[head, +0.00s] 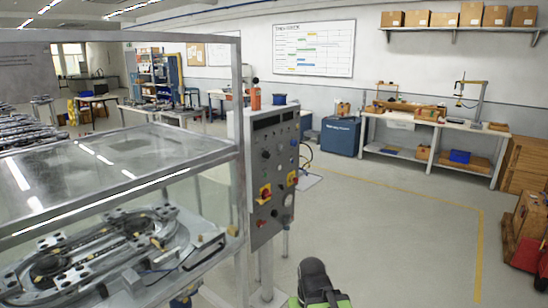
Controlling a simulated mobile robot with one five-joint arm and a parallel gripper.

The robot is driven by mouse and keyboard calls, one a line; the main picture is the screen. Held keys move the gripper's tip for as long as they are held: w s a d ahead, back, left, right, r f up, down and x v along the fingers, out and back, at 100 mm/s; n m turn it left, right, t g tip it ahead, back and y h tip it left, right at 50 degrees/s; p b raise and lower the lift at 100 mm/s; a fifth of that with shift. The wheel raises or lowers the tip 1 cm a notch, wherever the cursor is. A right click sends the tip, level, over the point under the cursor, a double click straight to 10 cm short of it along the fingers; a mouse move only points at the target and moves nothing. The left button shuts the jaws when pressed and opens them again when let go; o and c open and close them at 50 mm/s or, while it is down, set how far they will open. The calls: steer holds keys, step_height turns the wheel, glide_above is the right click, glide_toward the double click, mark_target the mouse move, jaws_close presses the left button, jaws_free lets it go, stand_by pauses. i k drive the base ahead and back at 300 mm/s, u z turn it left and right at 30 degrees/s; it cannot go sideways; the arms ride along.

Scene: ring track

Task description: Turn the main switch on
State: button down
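A grey control panel (273,165) stands on a post beside the glazed ring track machine. A red-and-yellow rotary switch (265,193) sits low on the left of its face and looks like the main switch. A second yellow switch with a red part (292,179) is to its right. The handle positions are too small to tell. Part of my arm, black and green, shows at the bottom centre, below and in front of the panel and apart from it. My gripper's fingers cannot be made out.
The glazed case (110,160) with the ring track (95,262) fills the left side. The floor right of the panel is open, with a yellow line (420,194). A workbench (430,128) and blue cabinet (340,137) stand behind; crates (528,220) are at the right.

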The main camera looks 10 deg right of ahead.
mark_target(265, 194)
steer(key=u, duration=0.1)
steer(key=i, duration=0.95)
steer(key=u, duration=2.25)
steer(key=k, duration=1.3)
steer(key=z, duration=0.85)
steer(key=i, duration=0.3)
steer(key=u, duration=0.2)
